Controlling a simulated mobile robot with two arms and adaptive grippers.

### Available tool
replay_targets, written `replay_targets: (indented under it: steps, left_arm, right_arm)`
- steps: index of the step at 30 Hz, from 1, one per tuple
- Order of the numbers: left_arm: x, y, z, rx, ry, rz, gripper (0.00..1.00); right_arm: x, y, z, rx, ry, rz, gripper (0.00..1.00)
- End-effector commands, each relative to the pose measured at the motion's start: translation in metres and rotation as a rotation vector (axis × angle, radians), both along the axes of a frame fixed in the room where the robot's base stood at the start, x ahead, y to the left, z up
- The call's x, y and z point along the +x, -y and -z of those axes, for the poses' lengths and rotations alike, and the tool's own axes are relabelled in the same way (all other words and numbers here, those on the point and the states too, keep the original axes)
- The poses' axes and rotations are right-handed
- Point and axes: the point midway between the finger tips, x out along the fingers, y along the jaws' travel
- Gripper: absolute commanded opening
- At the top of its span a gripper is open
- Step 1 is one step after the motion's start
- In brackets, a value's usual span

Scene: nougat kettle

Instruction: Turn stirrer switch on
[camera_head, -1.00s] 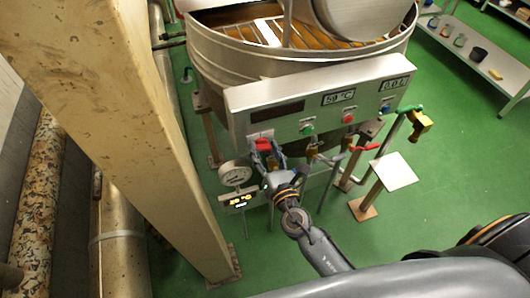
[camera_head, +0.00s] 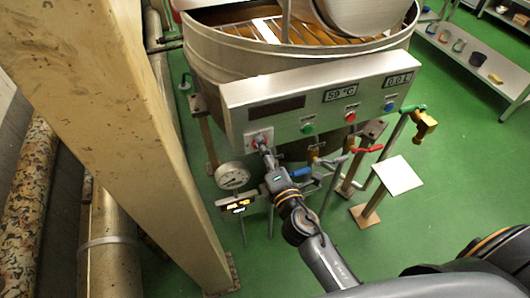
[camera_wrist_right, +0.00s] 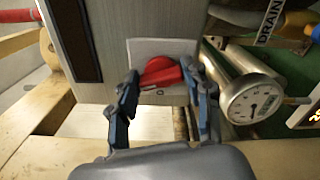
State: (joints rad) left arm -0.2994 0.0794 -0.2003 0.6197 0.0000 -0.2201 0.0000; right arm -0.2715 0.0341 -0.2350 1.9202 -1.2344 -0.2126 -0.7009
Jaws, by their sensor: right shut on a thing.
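The red stirrer switch (camera_wrist_right: 161,73) sits on a pale plate (camera_wrist_right: 150,48) on the front of the kettle's control panel. In the head view the switch (camera_head: 258,140) is at the panel's lower left, partly hidden by my gripper. My right gripper (camera_wrist_right: 160,82) has its two fingers on either side of the red knob and is shut on it. It also shows in the head view (camera_head: 264,148), reaching up to the panel from below. My left gripper is not in view.
The panel (camera_head: 330,110) also carries a green button (camera_head: 307,129), a red button (camera_head: 350,117) and a blue button (camera_head: 389,106). A round gauge (camera_head: 232,176) hangs below left. Valves with blue (camera_head: 301,172) and red (camera_head: 368,149) handles are close right of my arm. A beige beam (camera_head: 130,140) stands left.

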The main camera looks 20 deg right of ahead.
Motion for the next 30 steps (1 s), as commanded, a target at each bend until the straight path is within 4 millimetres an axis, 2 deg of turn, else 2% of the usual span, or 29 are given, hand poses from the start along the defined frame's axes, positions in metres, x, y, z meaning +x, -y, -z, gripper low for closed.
replay_targets:
  steps: [12, 30]
  left_arm:
    - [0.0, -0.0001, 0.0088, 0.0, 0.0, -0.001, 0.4]
    - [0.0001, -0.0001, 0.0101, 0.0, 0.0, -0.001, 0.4]
  right_arm:
    - [0.0002, 0.0012, 0.0012, 0.269, -0.007, 0.002, 0.17]
    - [0.0002, 0.0012, 0.0012, 0.345, -0.011, 0.003, 0.17]
